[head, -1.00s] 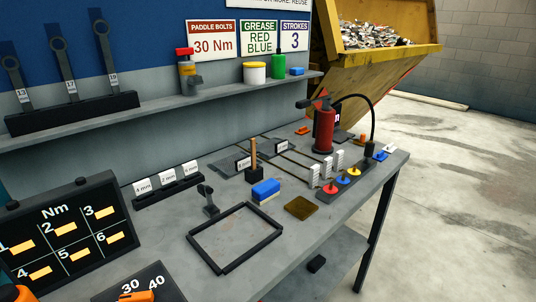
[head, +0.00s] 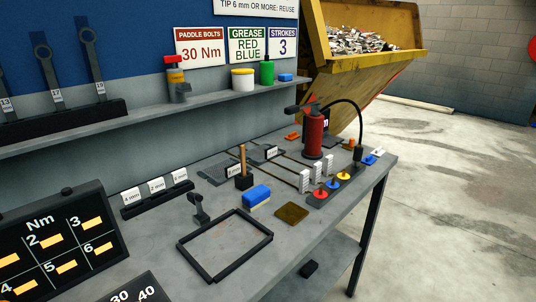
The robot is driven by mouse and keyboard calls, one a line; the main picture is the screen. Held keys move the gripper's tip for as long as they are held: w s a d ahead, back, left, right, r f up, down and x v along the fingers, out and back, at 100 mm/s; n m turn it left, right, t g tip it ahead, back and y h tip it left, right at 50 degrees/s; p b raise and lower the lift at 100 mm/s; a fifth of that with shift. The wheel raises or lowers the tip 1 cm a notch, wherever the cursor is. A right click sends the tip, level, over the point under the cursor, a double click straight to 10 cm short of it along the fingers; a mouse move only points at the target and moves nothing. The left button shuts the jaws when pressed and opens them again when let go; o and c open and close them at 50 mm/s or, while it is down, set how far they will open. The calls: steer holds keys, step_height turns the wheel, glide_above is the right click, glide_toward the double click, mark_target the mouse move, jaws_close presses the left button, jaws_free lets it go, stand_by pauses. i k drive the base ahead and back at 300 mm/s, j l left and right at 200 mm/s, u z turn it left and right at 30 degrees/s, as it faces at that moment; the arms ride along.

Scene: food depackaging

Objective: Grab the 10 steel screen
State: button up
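Two dark mesh screens lie flat on the grey workbench. The nearer screen (head: 213,174) has a small white label (head: 234,171) by its right side, partly behind a wooden-handled tool. The farther screen (head: 256,154) has another white label (head: 272,153) by it. The labels are too small to read surely, so I cannot tell which screen is marked 10. My gripper is not in view.
The wooden-handled tool (head: 242,163) stands in front of the screens. A blue-topped block (head: 256,196), a black frame (head: 181,246) and a red grease pump (head: 313,135) stand on the bench (head: 300,235). A shelf (head: 150,119) runs above the back.

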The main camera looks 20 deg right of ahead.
mark_target(259, 155)
steer(key=i+l+u, duration=0.1)
steer(key=l, duration=0.3)
steer(key=i+l+u, duration=0.1)
steer(key=l, duration=0.3)
steer(key=i+l+u, duration=0.1)
steer(key=l, duration=0.35)
steer(key=i+l+u, duration=0.1)
steer(key=l, duration=0.3)
steer(key=i, duration=0.1)
